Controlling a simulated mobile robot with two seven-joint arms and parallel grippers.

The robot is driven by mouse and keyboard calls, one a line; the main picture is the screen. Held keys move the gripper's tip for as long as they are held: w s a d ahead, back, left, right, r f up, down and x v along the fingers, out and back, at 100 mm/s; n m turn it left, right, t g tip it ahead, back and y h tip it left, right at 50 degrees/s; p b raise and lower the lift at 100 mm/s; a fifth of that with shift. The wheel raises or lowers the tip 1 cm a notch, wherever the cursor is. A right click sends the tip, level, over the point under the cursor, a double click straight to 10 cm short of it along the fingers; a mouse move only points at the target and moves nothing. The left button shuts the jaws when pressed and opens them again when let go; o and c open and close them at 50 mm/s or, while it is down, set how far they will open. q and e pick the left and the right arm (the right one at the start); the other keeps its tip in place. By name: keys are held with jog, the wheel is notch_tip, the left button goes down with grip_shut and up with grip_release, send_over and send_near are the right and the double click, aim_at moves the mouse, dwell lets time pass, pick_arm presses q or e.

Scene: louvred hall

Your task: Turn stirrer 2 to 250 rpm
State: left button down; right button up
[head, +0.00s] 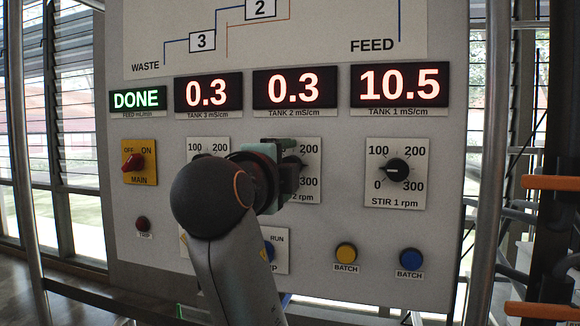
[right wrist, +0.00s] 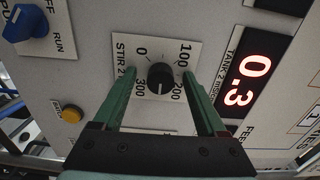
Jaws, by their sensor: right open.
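The stirrer 2 knob (right wrist: 160,77) is black, on a white STIR 2 dial plate (right wrist: 126,70) marked 0, 100, 200 and 300. Its white mark points between 200 and 300. In the head view this knob (head: 293,165) is partly hidden behind my right gripper (head: 288,172). In the right wrist view my right gripper (right wrist: 159,76) is open. One green finger stands on each side of the knob, with a gap on both sides. How far the fingertips are from the panel is hard to tell. My left gripper is not in view.
The STIR 1 dial (head: 397,170) is to the right, and another dial (head: 208,146) is partly hidden at left. The red MAIN switch (head: 135,162), yellow button (head: 346,252), blue button (head: 411,259) and blue RUN knob (right wrist: 25,23) also project from the panel.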

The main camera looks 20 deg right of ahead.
jog(key=v, duration=0.7)
dwell(0.3)
jog(key=shift+b, duration=0.3)
